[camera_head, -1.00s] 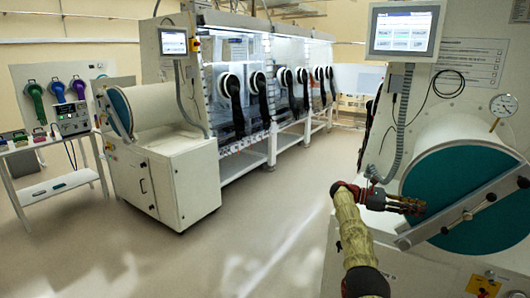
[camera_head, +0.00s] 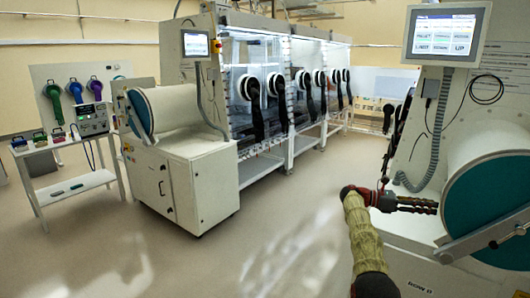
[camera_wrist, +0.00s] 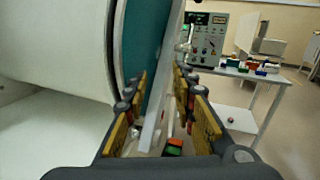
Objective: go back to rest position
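My gripper (camera_head: 434,206) is at the lower right of the head view, at the end of my arm. It appears just left of the round teal door (camera_head: 486,208) of the near white chamber (camera_head: 478,150). In the wrist view, the two fingers of my gripper (camera_wrist: 164,82) stand apart. The teal door and a pale bar (camera_wrist: 155,110) show between and beyond them. I see nothing clamped between the fingers. A small orange and green patch shows low between the finger bases; I cannot tell what it is.
A touchscreen (camera_head: 441,35) on a post stands above the near chamber. Another chamber on a white cabinet (camera_head: 178,172) adjoins the glovebox row (camera_head: 240,90). A white cart (camera_head: 80,187) carries coloured items and a control box (camera_head: 92,120). The floor (camera_head: 280,235) between is clear.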

